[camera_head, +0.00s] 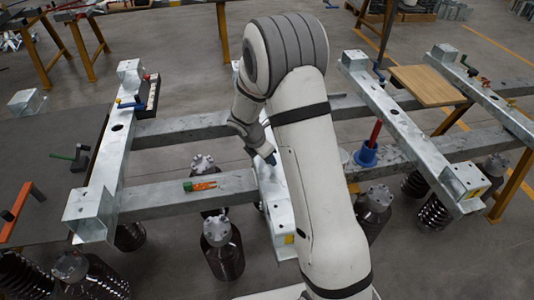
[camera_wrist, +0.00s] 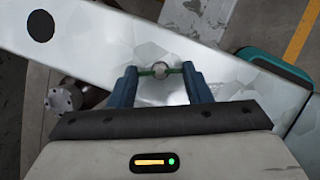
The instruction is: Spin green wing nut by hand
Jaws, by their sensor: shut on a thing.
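The green wing nut (camera_wrist: 147,72) shows in the wrist view on a round grey stud, standing on a pale galvanized beam (camera_wrist: 90,40). My gripper (camera_wrist: 160,71) has its two blue fingers on either side of it, at the ends of the green wings. It is shut on the wing nut. In the head view my gripper (camera_head: 262,156) reaches down to the middle galvanized beam (camera_head: 277,211), and my arm covers much of that beam. I cannot make out the wing nut there.
An orange and green tool (camera_head: 202,184) lies on the front crossbar. A blue cup (camera_head: 366,155) with a red-handled item stands right of my arm. A wooden board (camera_head: 426,86) lies across the right beams. Dark ribbed cylinders (camera_head: 222,250) stand below the frame.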

